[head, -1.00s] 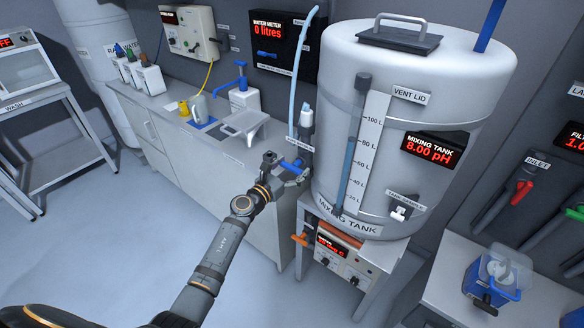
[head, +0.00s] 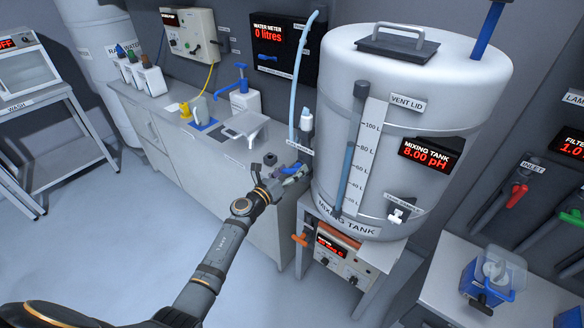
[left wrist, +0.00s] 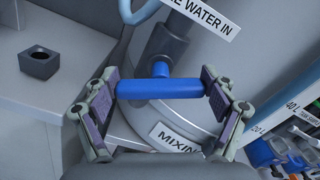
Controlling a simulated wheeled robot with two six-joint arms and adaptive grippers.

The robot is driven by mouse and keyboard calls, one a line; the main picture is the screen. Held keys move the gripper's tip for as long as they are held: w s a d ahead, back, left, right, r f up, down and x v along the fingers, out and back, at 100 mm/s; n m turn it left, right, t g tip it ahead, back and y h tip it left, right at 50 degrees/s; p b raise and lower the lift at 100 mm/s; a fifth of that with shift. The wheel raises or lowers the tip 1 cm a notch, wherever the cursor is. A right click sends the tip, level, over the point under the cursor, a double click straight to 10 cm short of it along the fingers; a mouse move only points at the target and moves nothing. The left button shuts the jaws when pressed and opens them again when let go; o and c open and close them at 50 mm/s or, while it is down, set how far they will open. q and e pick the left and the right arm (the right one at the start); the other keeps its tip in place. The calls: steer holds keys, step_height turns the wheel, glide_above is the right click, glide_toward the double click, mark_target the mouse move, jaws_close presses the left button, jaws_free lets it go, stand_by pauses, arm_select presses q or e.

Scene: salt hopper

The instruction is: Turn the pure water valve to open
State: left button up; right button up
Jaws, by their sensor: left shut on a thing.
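The pure water valve has a blue bar handle (left wrist: 160,88) on a short blue stem, in front of a dark grey pipe fitting (left wrist: 165,48) at the mixing tank's lower left side. In the wrist view the bar lies level, crosswise to the pipe. My left gripper (left wrist: 161,90) is shut on the bar, with one finger pad at each end. In the head view the left gripper (head: 290,178) is beside the tank, partly covering the blue handle (head: 287,170). A label ending in "WATER IN" (left wrist: 205,14) is above it. My right gripper is not in view.
The mixing tank (head: 385,110) stands right of the gripper, above a control box (head: 345,262) with an orange handle. A counter (head: 235,155) with a small dark block (head: 270,158) lies to the left. A light blue hose (head: 301,75) rises behind the valve.

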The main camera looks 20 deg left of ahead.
arm_select(q)
steer(key=n+p, duration=0.2)
steer(key=n, duration=0.4)
steer(key=shift+a+p, duration=0.1)
steer(key=shift+p, duration=0.3)
steer(key=n, duration=0.2)
steer(key=n+p, duration=0.1)
steer(key=n, duration=0.1)
steer(key=n+p, duration=0.1)
steer(key=shift+f+n, duration=0.25)
steer(key=shift+n, duration=0.15)
steer(key=o, duration=1)
steer(key=shift+a, duration=0.1)
steer(key=v, duration=1.2)
